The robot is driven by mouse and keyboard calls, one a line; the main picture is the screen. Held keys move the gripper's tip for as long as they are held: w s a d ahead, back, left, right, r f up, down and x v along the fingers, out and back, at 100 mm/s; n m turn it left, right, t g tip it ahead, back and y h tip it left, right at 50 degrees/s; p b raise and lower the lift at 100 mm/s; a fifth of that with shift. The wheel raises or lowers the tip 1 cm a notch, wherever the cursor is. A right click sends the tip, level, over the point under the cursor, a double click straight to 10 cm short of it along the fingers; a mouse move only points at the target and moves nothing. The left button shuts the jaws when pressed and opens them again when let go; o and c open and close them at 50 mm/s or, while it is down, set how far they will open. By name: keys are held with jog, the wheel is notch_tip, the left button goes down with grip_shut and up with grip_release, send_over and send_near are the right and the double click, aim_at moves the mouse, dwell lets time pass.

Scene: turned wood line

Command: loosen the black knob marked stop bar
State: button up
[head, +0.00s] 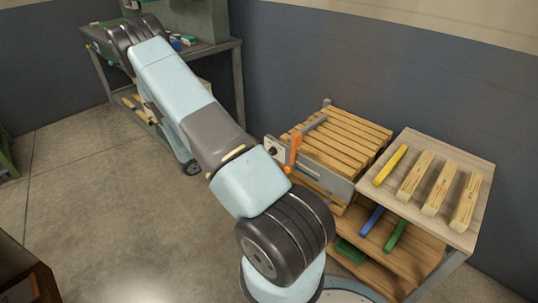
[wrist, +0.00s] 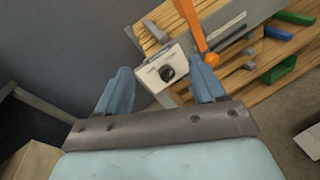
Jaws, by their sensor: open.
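The black knob (wrist: 168,73) sits on a pale plate (wrist: 153,60) with small marks too small to read. In the head view the plate (head: 272,147) is at the left end of a grey rail, beside an orange lever (head: 294,150). My gripper (wrist: 161,67) is open and empty in the wrist view. Its two blue fingers lie either side of the knob in the picture, with the knob between and beyond them. No contact with the knob shows. The gripper itself cannot be made out in the head view.
The orange lever (wrist: 195,25) rises close to the right finger. A slatted wooden bench (head: 345,140) carries the rail. A side table (head: 477,163) holds a yellow stick and several wood blanks. Blue (head: 371,220) and green (head: 396,234) pieces lie on the shelf below. A wall stands behind.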

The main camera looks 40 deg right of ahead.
aim_at(270, 153)
notch_tip(270, 153, down, 12)
jog(key=d+n+t+h, duration=0.2)
jog(key=n+t, duration=0.2)
jog(key=n, duration=0.1)
jog(key=d, duration=1.3)
jog(key=shift+w+d+f, duration=0.2)
jog(key=shift+w+d, duration=0.15)
jog(key=shift+c, duration=0.4)
jog(key=c, duration=0.9)
jog(key=shift+a, duration=0.25)
jog(key=shift+c, duration=0.4)
jog(key=shift+d+n, duration=0.15)
jog(key=shift+n, duration=0.15)
